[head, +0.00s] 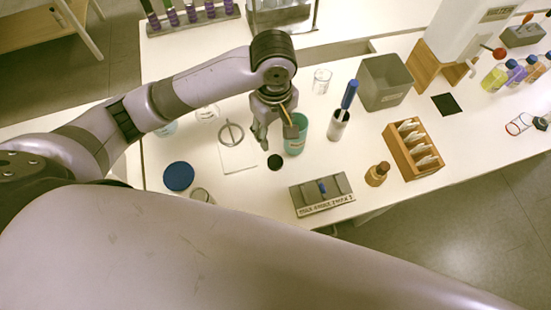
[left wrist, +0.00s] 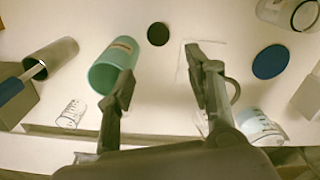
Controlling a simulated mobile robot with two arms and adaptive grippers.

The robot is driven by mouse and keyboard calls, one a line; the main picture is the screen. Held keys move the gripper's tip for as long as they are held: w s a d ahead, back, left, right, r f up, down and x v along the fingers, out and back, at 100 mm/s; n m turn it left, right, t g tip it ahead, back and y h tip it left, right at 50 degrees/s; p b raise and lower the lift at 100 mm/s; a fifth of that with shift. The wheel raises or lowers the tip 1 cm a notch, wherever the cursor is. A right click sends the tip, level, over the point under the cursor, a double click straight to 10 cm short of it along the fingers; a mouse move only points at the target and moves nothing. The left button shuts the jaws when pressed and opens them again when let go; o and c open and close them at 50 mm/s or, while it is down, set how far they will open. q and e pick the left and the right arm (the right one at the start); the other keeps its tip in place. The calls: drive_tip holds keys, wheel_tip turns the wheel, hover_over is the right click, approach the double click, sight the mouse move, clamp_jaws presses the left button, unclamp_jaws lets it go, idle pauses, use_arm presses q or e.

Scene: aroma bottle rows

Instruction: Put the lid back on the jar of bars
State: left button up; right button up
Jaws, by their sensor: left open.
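A flat blue disc like a lid (head: 179,176) lies on the table at the left; it also shows in the left wrist view (left wrist: 270,62). A clear jar (head: 202,195) stands close to it, partly hidden by my arm; the left wrist view shows it at the top right (left wrist: 290,14), cut by the frame edge. I cannot make out bars in it. A smaller black disc (head: 275,162) lies near a teal labelled cup (head: 297,146). My left gripper (head: 277,133) is open and empty above the table, beside the teal cup and apart from the blue disc. My right gripper is not in view.
A white sheet with a ring (head: 236,156) lies between the blue disc and the cup. A grey stand (head: 322,195) is at the front edge. A steel cylinder with a blue-handled tool (head: 339,125), a grey bin (head: 385,82) and a wooden rack (head: 413,148) stand to the right.

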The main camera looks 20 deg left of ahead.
use_arm(q)
hover_over(275, 162)
wheel_tip(275, 162, down, 5)
wheel_tip(275, 162, down, 6)
drive_tip(key=shift+s+f+p, duration=0.1)
drive_tip(key=shift+p, duration=0.3)
drive_tip(key=shift+f, duration=0.4)
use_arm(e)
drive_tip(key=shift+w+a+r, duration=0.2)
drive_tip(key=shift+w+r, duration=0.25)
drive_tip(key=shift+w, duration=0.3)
use_arm(q)
drive_tip(key=shift+d+f+p, duration=0.1)
drive_tip(key=shift+f+p, duration=0.45)
drive_tip(key=shift+f, duration=2.05)
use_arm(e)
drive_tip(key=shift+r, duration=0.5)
use_arm(q)
drive_tip(key=c, duration=0.5)
drive_tip(key=shift+c, duration=0.2)
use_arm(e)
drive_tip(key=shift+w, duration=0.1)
